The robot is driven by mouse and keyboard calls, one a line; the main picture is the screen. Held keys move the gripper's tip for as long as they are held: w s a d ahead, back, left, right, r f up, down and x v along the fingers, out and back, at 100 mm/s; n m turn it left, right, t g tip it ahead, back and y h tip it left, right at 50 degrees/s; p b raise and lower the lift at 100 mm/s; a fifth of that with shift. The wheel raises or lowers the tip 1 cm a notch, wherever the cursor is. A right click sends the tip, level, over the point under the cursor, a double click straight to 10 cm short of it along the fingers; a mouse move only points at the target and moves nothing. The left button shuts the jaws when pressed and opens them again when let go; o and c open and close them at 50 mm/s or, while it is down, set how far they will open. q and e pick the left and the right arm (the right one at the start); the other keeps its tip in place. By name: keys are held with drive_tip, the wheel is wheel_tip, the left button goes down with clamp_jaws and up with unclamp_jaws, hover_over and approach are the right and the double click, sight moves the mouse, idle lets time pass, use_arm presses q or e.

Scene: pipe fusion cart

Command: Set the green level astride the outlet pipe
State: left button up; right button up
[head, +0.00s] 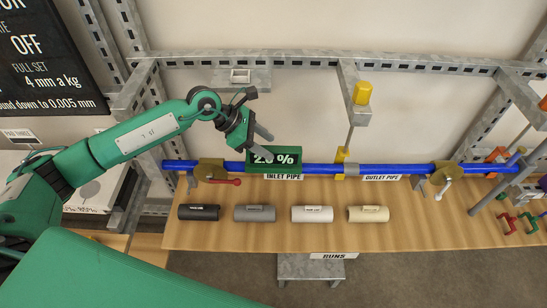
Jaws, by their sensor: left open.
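The green level (290,165), its display partly covered but reading about 2.0 %, sits on the blue inlet pipe (322,168), above the label INLET PIPE. The blue outlet pipe (405,168) runs on to the right, with its label below and nothing green on it. My left gripper (267,144) is open at the level's upper left. One finger overlaps the level's face and the other is above and behind it; I cannot tell whether they touch it. My right gripper is out of view.
A red-handled valve (212,170) and a white-handled valve (445,175) sit on the pipes. A grey coupling with a yellow-capped post (362,93) stands between them. Several short sleeves, including a black one (199,212), lie along the wooden bench (300,237). A metal rail frame (300,62) crosses behind.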

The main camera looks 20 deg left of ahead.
sight(273, 148)
use_arm(q)
drive_tip(key=x, duration=0.3)
drive_tip(key=shift+w+d+f, duration=0.1)
drive_tip(key=shift+d+f, duration=0.05)
drive_tip(key=c, duration=1)
clamp_jaws()
drive_tip(key=shift+r+b, duration=0.5)
drive_tip(key=shift+r, duration=0.15)
wheel_tip(273, 148, up, 19)
drive_tip(key=b, duration=0.6)
